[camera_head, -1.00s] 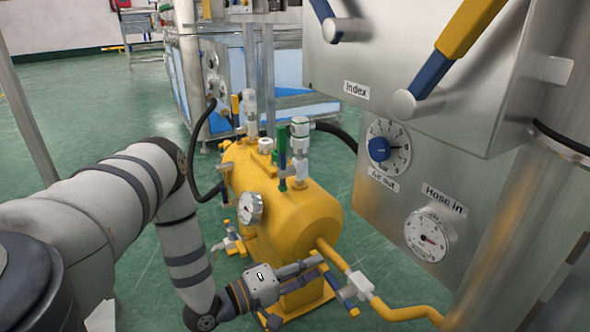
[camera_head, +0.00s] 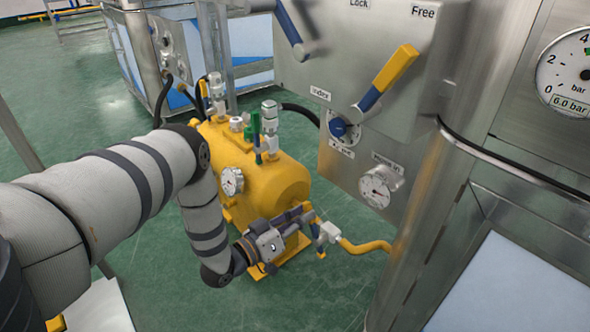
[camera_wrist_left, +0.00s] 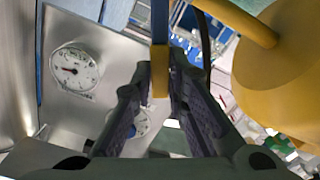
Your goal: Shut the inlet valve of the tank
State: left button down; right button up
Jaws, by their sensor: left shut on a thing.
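The yellow tank (camera_head: 275,182) stands on the green floor in the middle of the head view. A yellow pipe (camera_head: 365,246) joins its near end through a white valve body (camera_head: 328,232), the inlet valve. My left gripper (camera_head: 304,222) is at this valve, low beside the tank's end. In the left wrist view the left gripper (camera_wrist_left: 160,82) is shut on the valve handle, a blue lever with a yellow end (camera_wrist_left: 161,72). The fingers hide part of the handle, and its exact angle to the pipe is hard to tell. My right gripper is out of view.
A steel panel (camera_head: 345,75) with blue and yellow levers and small dials hangs right of the tank, close above the pipe. A large bar gauge (camera_head: 580,75) is at the far right. Open green floor (camera_head: 285,300) lies in front of the tank.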

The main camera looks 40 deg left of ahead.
pick_arm(q)
jog(key=shift+s+d+r+m+p, duration=0.1)
jog(key=shift+d+r+m+p, duration=0.1)
jog(key=shift+d+m+p, duration=0.85)
jog(key=shift+s+d+r+m+p, duration=0.15)
jog(key=shift+d+m+p, duration=0.4)
jog(key=shift+m, duration=0.9)
jog(key=shift+w+d, duration=0.1)
jog(key=shift+d, duration=0.15)
jog(key=c, duration=1.6)
grip_release()
jog(key=s, duration=0.8)
jog(key=s+a, duration=0.1)
jog(key=s, duration=0.3)
